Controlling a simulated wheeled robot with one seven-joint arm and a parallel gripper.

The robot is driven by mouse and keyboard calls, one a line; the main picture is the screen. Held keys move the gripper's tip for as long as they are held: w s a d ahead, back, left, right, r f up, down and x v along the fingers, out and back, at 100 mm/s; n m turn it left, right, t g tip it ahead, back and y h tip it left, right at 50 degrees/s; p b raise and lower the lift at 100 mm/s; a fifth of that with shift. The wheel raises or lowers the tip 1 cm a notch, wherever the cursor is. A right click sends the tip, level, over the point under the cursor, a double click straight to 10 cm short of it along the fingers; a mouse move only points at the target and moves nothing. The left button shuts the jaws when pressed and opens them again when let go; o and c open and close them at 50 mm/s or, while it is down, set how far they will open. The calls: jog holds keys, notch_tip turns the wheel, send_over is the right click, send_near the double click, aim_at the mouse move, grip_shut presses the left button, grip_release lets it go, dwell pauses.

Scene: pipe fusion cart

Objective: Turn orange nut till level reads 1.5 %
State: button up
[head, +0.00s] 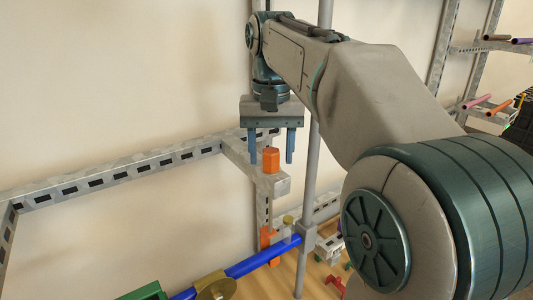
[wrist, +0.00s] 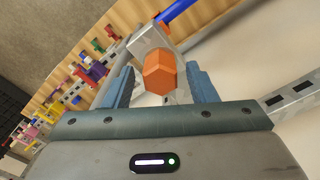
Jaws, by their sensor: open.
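The orange nut (head: 271,160) stands upright on the end of a grey metal bracket (head: 270,186) in the head view. In the wrist view the orange nut (wrist: 159,72) shows its hexagonal top between the two blue fingers. My gripper (head: 283,160) points down with its fingers apart, one on each side of the nut. Gaps show between the nut and both fingers in the wrist view (wrist: 163,90). The gripper is open and holds nothing. I see no level or reading that I can make out in either view.
A slotted metal rail (head: 120,178) runs left from the bracket. A vertical grey pole (head: 311,180) stands just right of the gripper. A blue pipe (head: 255,262) with a brass fitting lies below. Racks with coloured pipes (head: 490,105) stand at the right.

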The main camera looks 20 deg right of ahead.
jog(key=shift+f, duration=0.3)
